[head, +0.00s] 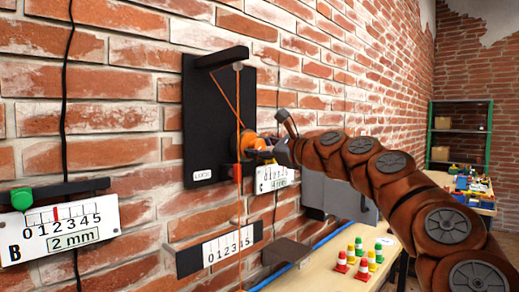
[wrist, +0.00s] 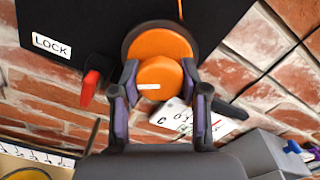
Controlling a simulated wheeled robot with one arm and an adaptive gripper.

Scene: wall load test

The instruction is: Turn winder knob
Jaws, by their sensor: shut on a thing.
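The orange winder knob (wrist: 160,75) sits on a black wall panel (head: 212,125), with a white mark on its face. It also shows in the head view (head: 250,143), partly hidden by my gripper. My gripper (wrist: 160,100) is shut on the knob, one finger on each side of it. In the head view my gripper (head: 268,153) reaches the panel from the right. A red lever (wrist: 90,87) is left of the knob in the wrist view, near a "LOCK" label (wrist: 51,45). An orange cord (head: 224,90) runs from the panel's top bracket.
White scales with digits hang on the brick wall, one marked B (head: 60,232) and another lower down (head: 228,243). A wooden table (head: 330,278) holds small red, yellow and green cones (head: 363,270). A green-framed shelf (head: 460,130) stands at the back right.

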